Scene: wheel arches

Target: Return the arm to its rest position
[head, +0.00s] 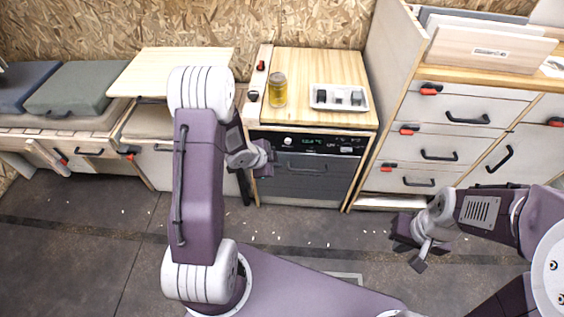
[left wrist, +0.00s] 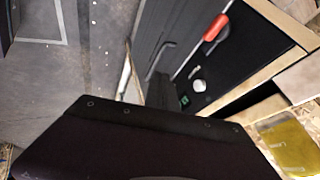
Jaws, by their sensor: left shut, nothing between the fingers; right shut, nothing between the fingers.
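My left arm stands up in the left-centre of the head view, folded at its elbow. My left gripper (head: 262,157) is shut and empty, in front of the left edge of the dark oven (head: 305,178). In the left wrist view a dark purple and black part of my gripper fills the lower middle, and the oven front (left wrist: 245,60) with a red latch is beyond it. My right gripper (head: 412,243) is shut and empty, low over the floor in front of the white drawers at the right.
A yellow jar (head: 278,90) and a white tray (head: 339,97) with small dark items stand on the wooden counter (head: 325,65). Grey cushions (head: 72,87) lie on a bench at the left. White drawers (head: 470,113) stand at the right. The floor (head: 100,230) in front is mostly clear.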

